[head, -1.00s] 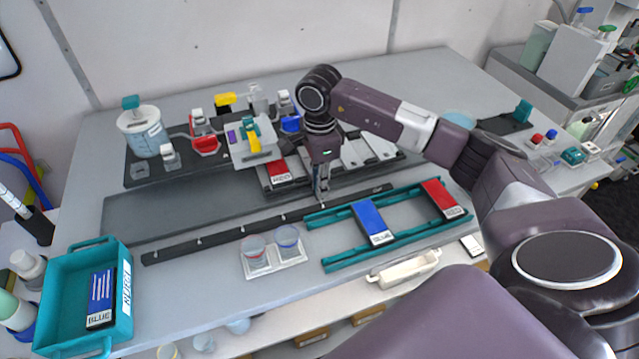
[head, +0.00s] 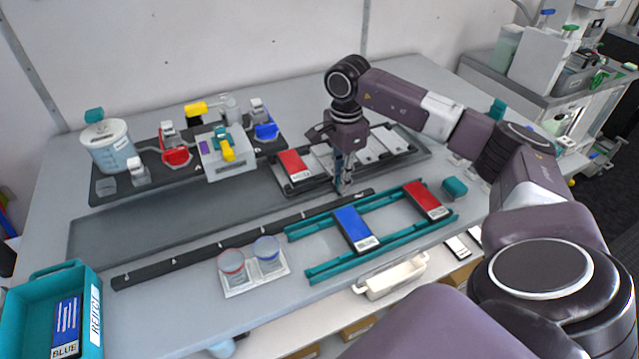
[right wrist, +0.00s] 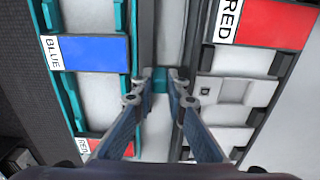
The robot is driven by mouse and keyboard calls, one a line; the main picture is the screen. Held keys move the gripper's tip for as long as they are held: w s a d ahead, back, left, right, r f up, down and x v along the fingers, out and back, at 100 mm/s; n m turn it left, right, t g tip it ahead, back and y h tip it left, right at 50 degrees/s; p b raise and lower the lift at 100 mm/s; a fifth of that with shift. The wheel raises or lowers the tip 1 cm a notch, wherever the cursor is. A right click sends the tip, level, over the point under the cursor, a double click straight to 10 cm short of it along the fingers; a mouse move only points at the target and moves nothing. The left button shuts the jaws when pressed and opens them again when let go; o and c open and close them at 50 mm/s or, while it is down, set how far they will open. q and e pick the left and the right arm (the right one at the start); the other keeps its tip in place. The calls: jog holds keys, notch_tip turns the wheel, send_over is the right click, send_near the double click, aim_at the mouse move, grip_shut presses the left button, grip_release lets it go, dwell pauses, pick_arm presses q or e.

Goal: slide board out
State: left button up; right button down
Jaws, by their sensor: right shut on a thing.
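The board (head: 410,157) is a dark slotted carrier lying flat on the table behind the long black rail. It holds a red card (head: 293,164) at its left end and several pale plates (head: 367,143). In the right wrist view it is on the right, with the red card (right wrist: 272,22). My right gripper (head: 343,186) points down at the board's near edge. In the right wrist view its fingertips (right wrist: 160,85) are closed on a small teal tab (right wrist: 160,76) beside the board. Part of the board is hidden by my right arm. My left gripper is not in view.
The black rail (head: 205,248) runs along the near side. In front stand a teal frame (head: 392,220) with blue and red cards and a clear cup holder (head: 241,289). A device tray (head: 108,186) is behind left. Bare dark mat (head: 170,222) is left of the board.

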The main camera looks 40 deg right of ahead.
aim_at(358, 172)
jog(key=shift+s+d+r+b, duration=0.1)
jog(key=shift+s+d+b, duration=0.15)
jog(key=shift+d, duration=0.8)
jog(key=shift+s+d+b, duration=0.1)
jog(key=shift+s+d, duration=0.1)
jog(key=shift+d, duration=0.85)
jog(key=c, duration=1.9)
grip_release()
jog(key=shift+s+d, duration=0.1)
jog(key=shift+d, duration=0.05)
jog(key=shift+c, duration=0.2)
jog(key=shift+r, duration=0.1)
notch_tip(358, 172, up, 12)
